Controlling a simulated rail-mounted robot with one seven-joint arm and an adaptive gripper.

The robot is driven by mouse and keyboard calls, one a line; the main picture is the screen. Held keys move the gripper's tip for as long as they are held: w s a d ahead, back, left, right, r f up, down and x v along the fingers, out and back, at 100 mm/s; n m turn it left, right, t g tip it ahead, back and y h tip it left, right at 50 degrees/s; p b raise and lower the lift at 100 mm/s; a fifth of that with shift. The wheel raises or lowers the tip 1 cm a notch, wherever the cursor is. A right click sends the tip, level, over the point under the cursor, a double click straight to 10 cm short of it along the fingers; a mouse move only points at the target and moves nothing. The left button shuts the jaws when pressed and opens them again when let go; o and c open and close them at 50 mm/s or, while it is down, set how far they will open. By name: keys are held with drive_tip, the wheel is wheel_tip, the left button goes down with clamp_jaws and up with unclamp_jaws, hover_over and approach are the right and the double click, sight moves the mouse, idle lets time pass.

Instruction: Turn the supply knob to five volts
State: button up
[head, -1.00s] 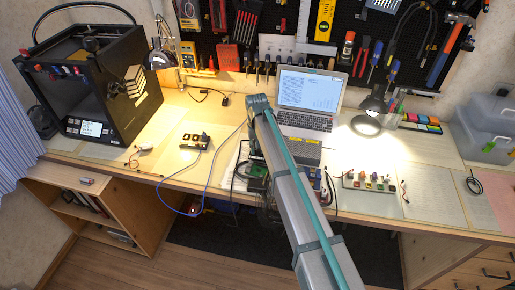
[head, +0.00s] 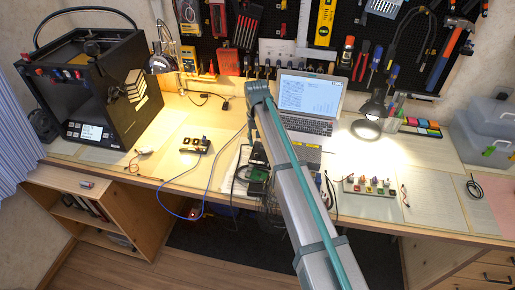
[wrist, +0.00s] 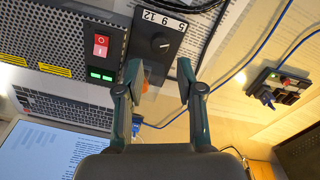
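The supply is a perforated metal box (wrist: 52,38) at the upper left of the wrist view, with a red switch and green lights. Its black panel (wrist: 140,60) carries the round dark knob (wrist: 160,43), with a label strip (wrist: 165,20) reading 5, 9 and 12 beside it. A small light mark shows on the knob; which number it points at I cannot tell. My gripper (wrist: 160,70) is open and empty, its fingers spread to either side below the knob in the picture, apart from it. In the head view my arm hides the supply's knob.
A laptop (head: 305,92) stands behind my arm, and its keyboard shows near the supply in the wrist view (wrist: 65,108). A lit lamp (head: 370,105) and a small component board (head: 368,186) are to the right.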

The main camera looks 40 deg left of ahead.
sight(257, 153)
drive_tip(key=shift+r, duration=2.55)
